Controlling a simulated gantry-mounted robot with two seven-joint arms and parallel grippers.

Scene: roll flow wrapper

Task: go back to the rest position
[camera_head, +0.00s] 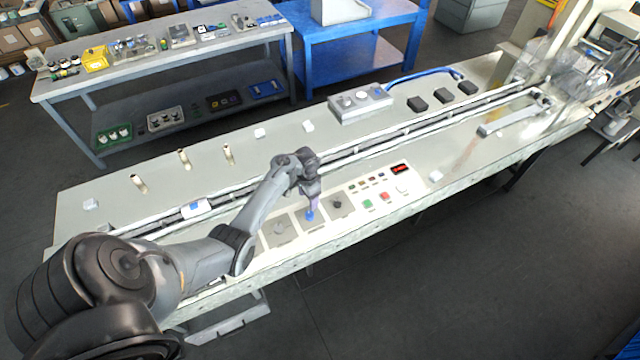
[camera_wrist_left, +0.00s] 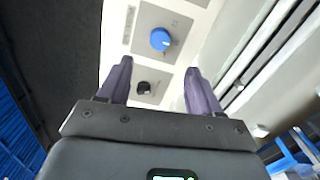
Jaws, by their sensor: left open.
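My left gripper (camera_head: 313,196) is over the front control panel of the long machine table. In the left wrist view its two purple-grey fingers (camera_wrist_left: 159,67) are spread apart with nothing between them. A blue knob (camera_wrist_left: 160,39) lies beyond the fingertips in that view, and a black knob (camera_wrist_left: 144,88) shows between the fingers. In the head view the blue knob (camera_head: 310,216) is just below the fingertips; I cannot tell whether they touch it. The black knob (camera_head: 338,204) is to its right. My right gripper is not in view.
The panel also has a green button (camera_head: 367,204), a red button (camera_head: 385,197) and a red display (camera_head: 401,169). A conveyor channel (camera_head: 370,147) runs along the table, with a white piece (camera_head: 196,208) in it. Upright posts (camera_head: 184,159) stand behind. The floor in front is clear.

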